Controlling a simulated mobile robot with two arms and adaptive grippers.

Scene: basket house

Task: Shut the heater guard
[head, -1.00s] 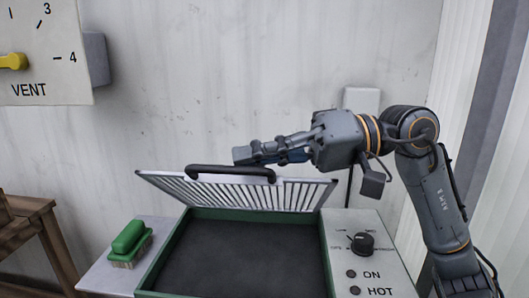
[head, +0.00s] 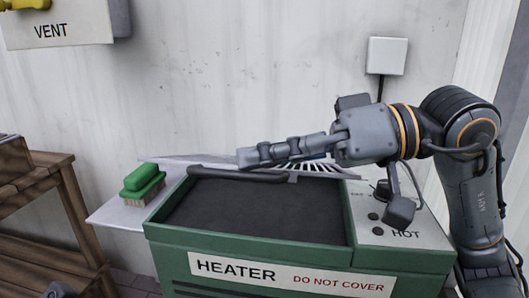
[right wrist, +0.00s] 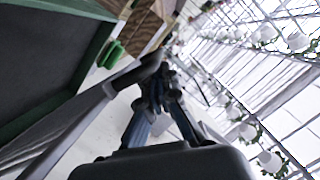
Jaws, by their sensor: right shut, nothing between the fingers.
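The heater (head: 300,236) is a green box with a dark, open inside. Its heater guard (head: 325,168), a pale slatted grille, is hinged at the back and still raised, seen almost edge-on. Its black handle (head: 235,175) runs along its free edge; it also shows in the right wrist view (right wrist: 142,72). My right gripper (head: 246,158) is shut and empty, at the handle and over the guard; whether it touches cannot be told. It hides part of the guard.
A green brush (head: 144,183) stands on the left side shelf (head: 115,214). A control panel (head: 400,232) with a knob lies on the right, partly behind my arm. A wooden bench (head: 40,190) is at left, a vent box (head: 60,32) on the wall above.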

